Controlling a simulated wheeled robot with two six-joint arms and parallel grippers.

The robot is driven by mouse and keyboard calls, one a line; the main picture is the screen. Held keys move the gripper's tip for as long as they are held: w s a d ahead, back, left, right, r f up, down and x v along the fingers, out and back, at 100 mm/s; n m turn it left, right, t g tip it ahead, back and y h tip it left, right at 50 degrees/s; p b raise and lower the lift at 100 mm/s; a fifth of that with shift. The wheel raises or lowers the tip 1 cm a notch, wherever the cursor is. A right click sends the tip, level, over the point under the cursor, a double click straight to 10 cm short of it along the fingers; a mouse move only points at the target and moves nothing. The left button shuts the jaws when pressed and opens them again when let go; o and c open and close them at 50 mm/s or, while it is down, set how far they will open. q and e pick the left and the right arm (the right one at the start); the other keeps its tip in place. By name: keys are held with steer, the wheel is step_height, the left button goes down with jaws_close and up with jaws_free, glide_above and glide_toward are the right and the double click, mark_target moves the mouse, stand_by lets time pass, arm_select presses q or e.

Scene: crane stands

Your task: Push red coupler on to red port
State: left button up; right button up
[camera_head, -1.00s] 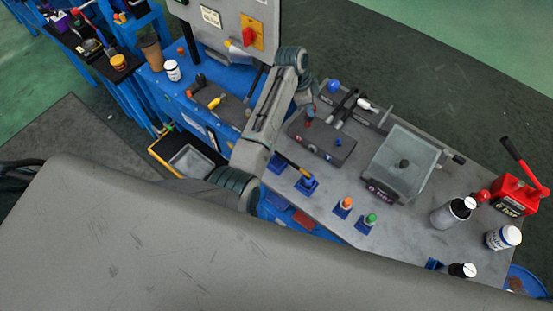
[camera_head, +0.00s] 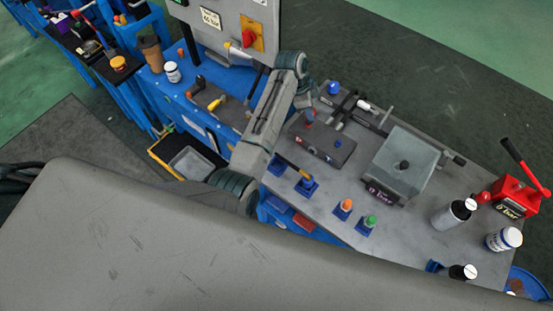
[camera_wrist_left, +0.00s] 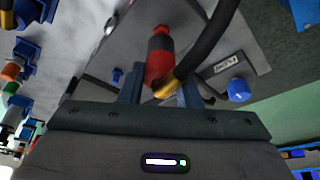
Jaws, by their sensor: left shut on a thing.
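In the left wrist view the red coupler (camera_wrist_left: 158,68) sits between the two fingers of my left gripper (camera_wrist_left: 160,88), which is shut on it. A dark band crosses the red body, and a black hose with a yellow end (camera_wrist_left: 175,82) curves away beside it. In the head view my left arm reaches down to the bench, and its gripper (camera_head: 309,105) is small and partly hidden over the dark block (camera_head: 322,141). A small red part shows there at the block's far left. I cannot tell whether coupler and red port touch. My right gripper is not in view.
A clear-lidded box (camera_head: 402,163) stands right of the block. Orange (camera_head: 345,206) and green (camera_head: 370,221) capped fittings stand near the bench's front edge. Bottles (camera_head: 450,213) and a red hand pump (camera_head: 514,197) are at the right. A blue knob (camera_wrist_left: 238,90) is beside the gripper.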

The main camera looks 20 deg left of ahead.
arm_select(q)
steer(key=shift+f, duration=0.95)
steer(key=o, duration=1.1)
steer(key=shift+r, duration=0.1)
steer(key=p+v, duration=0.3)
steer(key=shift+r, duration=0.15)
steer(key=shift+v, duration=0.75)
steer(key=shift+a+r, duration=0.1)
